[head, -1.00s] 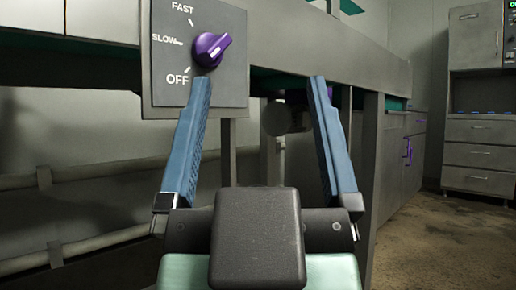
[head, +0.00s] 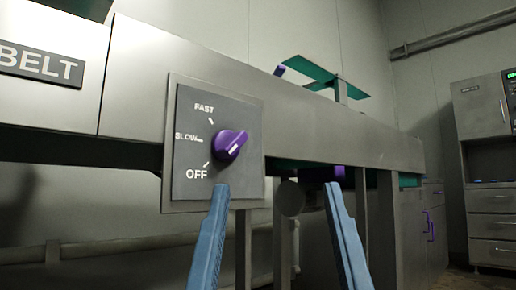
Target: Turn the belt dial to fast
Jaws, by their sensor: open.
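The belt dial (head: 229,146) is a purple knob on a grey plate (head: 188,140) marked FAST at the top, SLOW in the middle and OFF at the bottom, all to the knob's left. Its ridge slants from lower left to upper right, with the lower-left end in line with the OFF tick. A white line shows on the knob. My gripper (head: 277,186) is open, with two long blue fingers pointing up and away. The left fingertip appears just below the knob, near the plate's lower edge; the right fingertip is well to its right. Nothing is between the fingers.
A BELT sign (head: 40,64) is on the metal conveyor side (head: 300,115) to the left. Green parts (head: 325,75) rise above the conveyor. Legs (head: 390,225) stand below it. A cabinet with drawers (head: 493,203) stands at the far right.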

